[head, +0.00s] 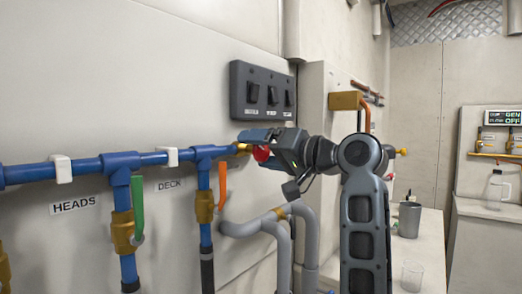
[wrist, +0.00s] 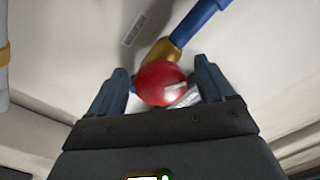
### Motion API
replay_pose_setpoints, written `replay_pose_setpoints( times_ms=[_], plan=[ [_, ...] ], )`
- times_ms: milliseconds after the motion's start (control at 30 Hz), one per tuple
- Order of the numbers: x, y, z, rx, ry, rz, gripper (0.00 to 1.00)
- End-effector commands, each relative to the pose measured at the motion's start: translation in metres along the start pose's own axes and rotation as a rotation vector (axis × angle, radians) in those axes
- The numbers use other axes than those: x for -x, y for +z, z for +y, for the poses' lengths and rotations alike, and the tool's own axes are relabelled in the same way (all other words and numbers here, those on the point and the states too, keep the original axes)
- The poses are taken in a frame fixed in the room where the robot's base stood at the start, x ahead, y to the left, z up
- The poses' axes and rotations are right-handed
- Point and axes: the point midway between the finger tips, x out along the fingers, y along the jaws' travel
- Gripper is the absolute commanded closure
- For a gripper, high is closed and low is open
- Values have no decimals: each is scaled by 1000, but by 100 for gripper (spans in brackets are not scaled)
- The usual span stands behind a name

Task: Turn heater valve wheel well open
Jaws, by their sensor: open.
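The red valve wheel (wrist: 162,84) shows in the wrist view, round and glossy with a pale mark on it, on a brass fitting (wrist: 158,54) at the end of a blue pipe. In the head view the red wheel (head: 261,153) is partly hidden by my gripper (head: 247,146). My gripper (wrist: 165,88) is open, with one finger on each side of the wheel. A gap shows at the left finger; whether the right finger touches the wheel I cannot tell. No heater label can be read at this wheel.
A black switch panel (head: 263,91) is on the wall just above my gripper. An orange lever (head: 222,186) and a green lever (head: 137,207) hang from the blue pipes at left. Grey hoses (head: 262,225) curve below my gripper. A counter with a grey cup (head: 409,219) stands at right.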

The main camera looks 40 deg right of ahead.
Motion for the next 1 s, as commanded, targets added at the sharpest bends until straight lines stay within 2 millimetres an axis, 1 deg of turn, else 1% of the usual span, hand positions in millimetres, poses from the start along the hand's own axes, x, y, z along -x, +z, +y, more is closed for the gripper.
replay_pose_setpoints(
  times_ms=[67,100,600,667,867,1000],
  plan=[
    [0,0,0,0,0,0,18],
    [0,0,0,0,0,0,20],
    [0,0,0,0,0,0,68],
    [0,0,0,0,0,-1,73],
    [0,0,0,14,1,0,73],
    [0,0,1,58,1,-1,73]
  ],
)
